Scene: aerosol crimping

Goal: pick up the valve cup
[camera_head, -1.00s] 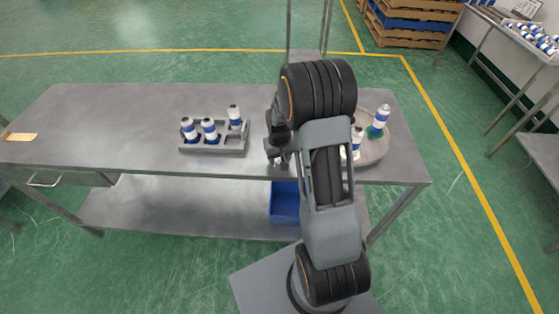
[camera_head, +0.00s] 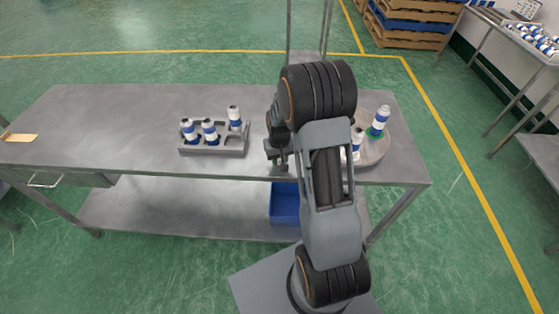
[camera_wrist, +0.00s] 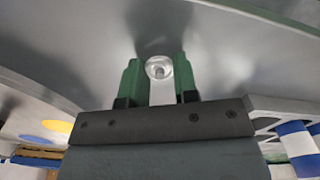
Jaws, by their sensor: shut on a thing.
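The valve cup (camera_wrist: 159,68) is a small round silvery piece with a raised centre, near the top middle of the wrist view. My gripper (camera_wrist: 155,75) has its green fingers on either side of the cup and is shut on it. In the head view my gripper (camera_head: 278,160) is over the front part of the steel table, right of the can rack. The cup cannot be made out there. Whether the cup still touches the tabletop is unclear.
A grey rack (camera_head: 216,150) with several blue-and-white cans stands left of my gripper on the steel table (camera_head: 110,130). A round tray (camera_head: 371,155) with cans is at the right, partly behind my arm. A blue bin (camera_head: 285,205) is below. The table's left half is mostly clear.

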